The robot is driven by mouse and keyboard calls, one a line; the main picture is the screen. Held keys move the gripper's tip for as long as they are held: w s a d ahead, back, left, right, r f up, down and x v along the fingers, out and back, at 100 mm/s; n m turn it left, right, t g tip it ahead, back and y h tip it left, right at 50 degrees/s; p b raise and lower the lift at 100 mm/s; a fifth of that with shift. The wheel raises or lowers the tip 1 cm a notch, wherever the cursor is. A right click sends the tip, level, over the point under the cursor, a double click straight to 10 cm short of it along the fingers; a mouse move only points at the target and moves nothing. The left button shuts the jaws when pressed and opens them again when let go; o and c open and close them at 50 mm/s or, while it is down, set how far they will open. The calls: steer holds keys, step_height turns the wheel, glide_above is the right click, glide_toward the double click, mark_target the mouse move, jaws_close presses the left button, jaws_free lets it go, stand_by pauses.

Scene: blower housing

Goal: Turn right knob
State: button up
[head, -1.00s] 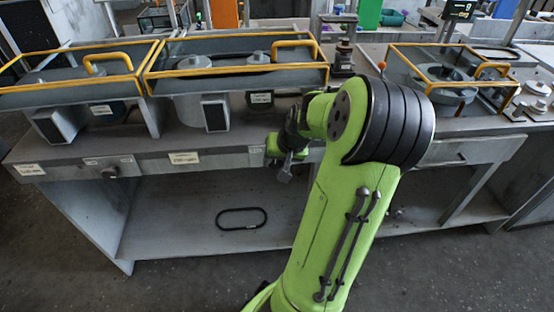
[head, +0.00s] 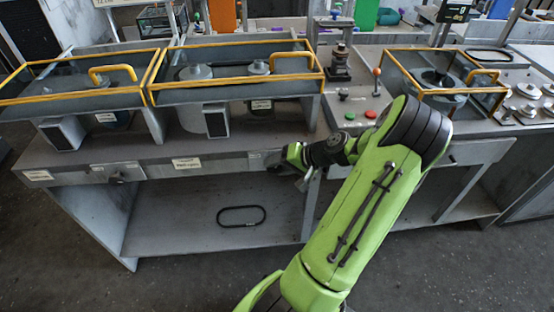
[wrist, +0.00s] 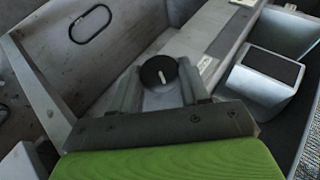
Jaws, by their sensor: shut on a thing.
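The right knob (wrist: 158,73) is a black round dial with a short white mark, seen in the wrist view on the grey front panel. My gripper (wrist: 157,84) has one finger on each side of the knob and is shut on it. In the head view my gripper (head: 272,163) is at the right part of the bench's front panel (head: 215,165) and hides the right knob there. Another knob (head: 117,178) shows on the left part of the same panel.
Blower boxes with dark grilles (head: 217,121) stand on the bench under yellow-framed covers (head: 235,92). A red-topped lever (head: 376,80) and green and red buttons (head: 371,114) are to the right. A black ring (head: 241,216) lies on the lower shelf.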

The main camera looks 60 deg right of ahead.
steer(key=t+y, duration=0.1)
steer(key=t, duration=0.1)
steer(key=m+t+y+p, duration=0.1)
steer(key=t, duration=0.1)
steer(key=shift+s+d+f, duration=0.1)
steer(key=shift+s+f, duration=0.05)
steer(key=shift+f, duration=0.25)
stand_by(0.4)
steer(key=o, duration=1.1)
steer(key=shift+c, duration=0.2)
steer(key=shift+s, duration=0.1)
steer(key=p+v, duration=0.3)
steer(key=v, duration=1.2)
steer(key=shift+s+d+f, duration=0.3)
steer(key=shift+d, duration=0.05)
